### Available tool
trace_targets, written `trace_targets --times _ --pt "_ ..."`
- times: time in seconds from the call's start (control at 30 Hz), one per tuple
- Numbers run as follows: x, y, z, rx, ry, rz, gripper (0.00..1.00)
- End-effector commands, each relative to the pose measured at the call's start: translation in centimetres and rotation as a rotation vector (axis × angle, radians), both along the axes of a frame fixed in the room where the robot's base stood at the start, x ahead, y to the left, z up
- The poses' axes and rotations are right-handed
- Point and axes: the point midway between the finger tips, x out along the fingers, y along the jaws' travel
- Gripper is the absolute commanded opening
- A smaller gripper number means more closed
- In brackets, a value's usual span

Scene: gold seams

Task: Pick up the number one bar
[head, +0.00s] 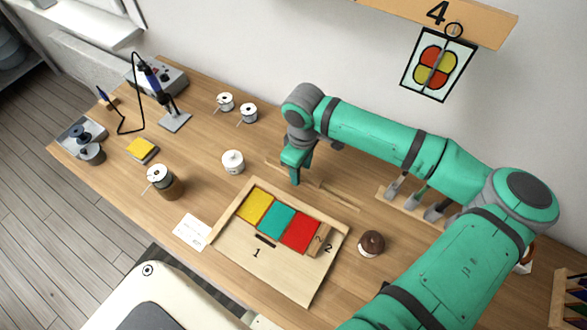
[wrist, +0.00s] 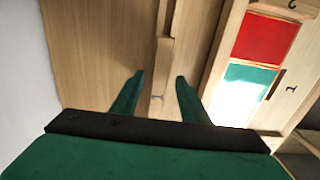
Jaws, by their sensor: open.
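A thin pale wooden bar (head: 338,198) lies on the workbench behind the panel tray. It also shows in the wrist view (wrist: 161,60), running between my fingers. A faint dark mark near its lower end is too small to read, so I cannot confirm it as number one. My gripper (head: 295,181) points down over the bar's left part, hiding some of it in the head view. In the wrist view my gripper (wrist: 159,76) is open, with one finger on each side of the bar and nothing held.
The wooden tray (head: 275,273) holds yellow (head: 255,207), teal (head: 277,221) and red (head: 300,232) panels, with printed 1 and 2. A white pot (head: 232,161) stands left of my gripper. A brown-topped jar (head: 371,243) stands right of the tray. A tool rack (head: 410,206) is behind.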

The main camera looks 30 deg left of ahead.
Motion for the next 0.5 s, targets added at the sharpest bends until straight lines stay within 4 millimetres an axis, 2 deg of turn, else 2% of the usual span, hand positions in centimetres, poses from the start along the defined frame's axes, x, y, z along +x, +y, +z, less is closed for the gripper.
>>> trace_targets --times 0.5 --pt "0.03 0.00 -0.46 0.001 0.000 0.000 0.41"
